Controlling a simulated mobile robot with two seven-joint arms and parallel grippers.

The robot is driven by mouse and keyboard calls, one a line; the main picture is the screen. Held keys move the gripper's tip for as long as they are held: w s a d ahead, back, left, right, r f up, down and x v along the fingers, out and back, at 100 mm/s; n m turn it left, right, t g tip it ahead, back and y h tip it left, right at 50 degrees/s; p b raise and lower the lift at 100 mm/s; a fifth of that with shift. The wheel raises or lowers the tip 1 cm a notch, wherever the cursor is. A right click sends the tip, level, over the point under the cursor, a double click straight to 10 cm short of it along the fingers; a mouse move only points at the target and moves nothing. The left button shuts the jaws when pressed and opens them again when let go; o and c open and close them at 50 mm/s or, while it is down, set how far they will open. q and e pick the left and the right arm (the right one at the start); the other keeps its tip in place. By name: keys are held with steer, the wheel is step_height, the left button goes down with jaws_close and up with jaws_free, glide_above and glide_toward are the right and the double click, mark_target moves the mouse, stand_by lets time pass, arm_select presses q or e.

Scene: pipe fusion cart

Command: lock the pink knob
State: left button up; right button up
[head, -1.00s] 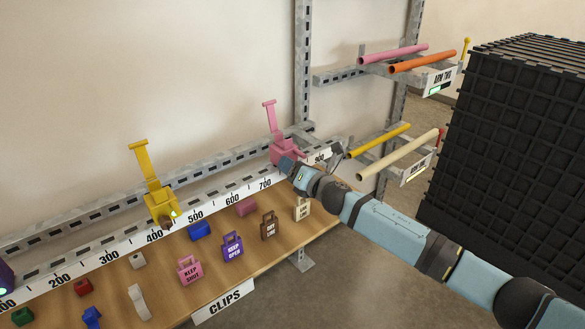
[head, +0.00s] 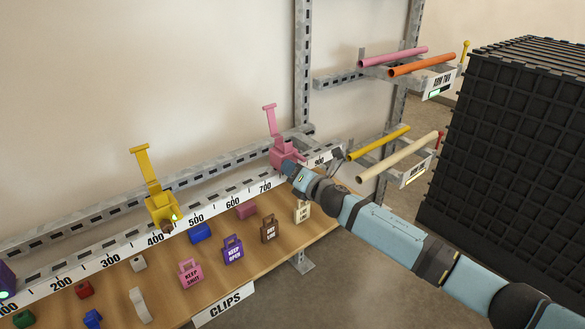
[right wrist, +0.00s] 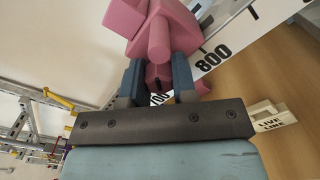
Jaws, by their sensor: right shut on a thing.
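The pink clamp (head: 284,152) sits on the numbered rail near the 700 to 800 marks, with its lever (head: 269,122) standing up. In the right wrist view the clamp body (right wrist: 165,25) fills the top. My right gripper (head: 287,166) reaches the clamp's front from the right. In the right wrist view its two blue fingers stand on either side of the pink knob (right wrist: 158,76), shut on it. A dark slot shows on the knob's end. The fingers hide the knob's sides, and the head view hides most of it. My left gripper is not in view.
A yellow clamp (head: 163,207) stands further left on the rail (head: 112,259). Several lock-shaped tags, such as a cream one (head: 302,212), and small coloured blocks lie on the wooden shelf (head: 255,262). Pipe racks (head: 405,175) and a black lattice block (head: 510,150) stand at right.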

steer(key=m+p, duration=0.2)
steer(key=m, duration=0.1)
steer(key=shift+r, duration=0.1)
steer(key=shift+m+p, duration=0.45)
steer(key=shift+m, duration=0.45)
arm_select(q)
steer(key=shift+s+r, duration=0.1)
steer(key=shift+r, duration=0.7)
arm_select(e)
steer(key=shift+m, duration=0.5)
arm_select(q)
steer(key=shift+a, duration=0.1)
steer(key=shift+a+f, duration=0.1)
arm_select(e)
steer(key=o, duration=0.9)
steer(key=shift+s, duration=0.1)
